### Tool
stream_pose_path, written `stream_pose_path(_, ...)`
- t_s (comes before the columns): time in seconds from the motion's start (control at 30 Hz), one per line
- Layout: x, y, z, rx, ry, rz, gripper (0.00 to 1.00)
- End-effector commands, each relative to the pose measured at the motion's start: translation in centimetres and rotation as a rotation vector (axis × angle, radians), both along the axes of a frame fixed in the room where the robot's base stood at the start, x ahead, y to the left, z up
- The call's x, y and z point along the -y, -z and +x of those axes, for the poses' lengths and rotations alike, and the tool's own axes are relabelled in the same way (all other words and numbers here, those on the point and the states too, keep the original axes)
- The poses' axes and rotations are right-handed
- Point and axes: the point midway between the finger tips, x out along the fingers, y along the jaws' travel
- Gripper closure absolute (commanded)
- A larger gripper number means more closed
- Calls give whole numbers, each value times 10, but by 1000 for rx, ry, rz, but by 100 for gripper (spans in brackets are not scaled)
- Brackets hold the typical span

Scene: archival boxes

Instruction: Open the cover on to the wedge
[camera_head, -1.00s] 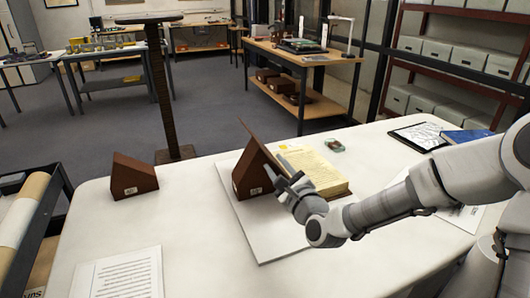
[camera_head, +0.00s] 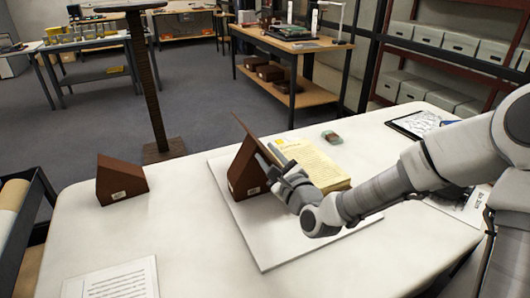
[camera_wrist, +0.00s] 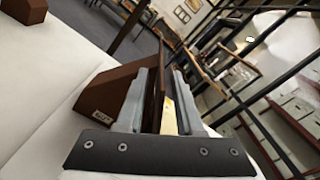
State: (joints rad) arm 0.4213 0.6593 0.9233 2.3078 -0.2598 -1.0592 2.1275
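An open book (camera_head: 312,165) with yellowed pages lies on a white board (camera_head: 280,245) on the table. Its dark brown cover (camera_head: 250,135) stands steeply tilted at the left of the pages, leaning over a brown wedge (camera_head: 243,178) with a white label. Whether cover and wedge touch is hard to tell. My gripper (camera_head: 268,156) is at the cover's near edge. In the wrist view, the cover (camera_wrist: 153,95) passes between my fingers (camera_wrist: 163,100), close to the left finger. A gap with yellow page showing separates it from the right finger, so the gripper looks open.
A second brown wedge (camera_head: 122,182) stands on the table at left. A printed sheet (camera_head: 112,280) lies at front left. The table between the left wedge and the board is clear.

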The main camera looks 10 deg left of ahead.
Motion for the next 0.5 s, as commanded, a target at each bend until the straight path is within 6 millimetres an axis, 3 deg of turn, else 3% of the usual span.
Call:
stream_pose_path(0.37,1,0,0,0,0,0,64)
stream_pose_path(0.5,1,0,0,0,0,0,90)
